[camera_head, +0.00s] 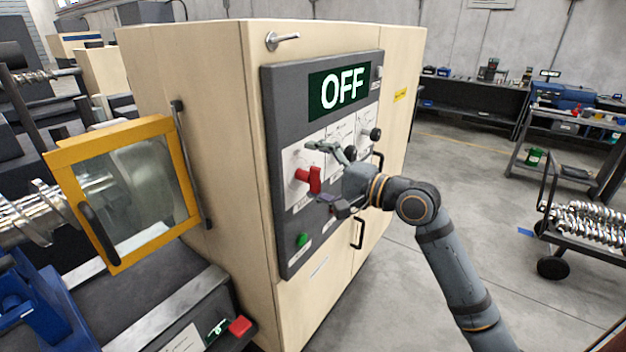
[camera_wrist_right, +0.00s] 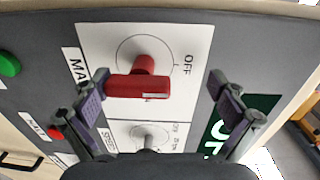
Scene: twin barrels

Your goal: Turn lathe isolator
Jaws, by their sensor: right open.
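The lathe isolator is a red rotary handle (camera_head: 309,180) on a white plate on the grey control panel (camera_head: 283,120). The display (camera_head: 339,91) above it reads OFF. In the right wrist view the red handle (camera_wrist_right: 140,87) lies across the picture, on a round dial with an OFF mark to its right. My right gripper (camera_head: 328,176) is open in front of the panel. My left gripper is not in view.
A green button (camera_head: 303,240) sits low on the panel, and black knobs (camera_head: 375,134) sit right of the isolator. A yellow-framed guard (camera_head: 123,262) covers the lathe chuck at left. A cart (camera_head: 590,222) with metal parts stands at right. The floor between is clear.

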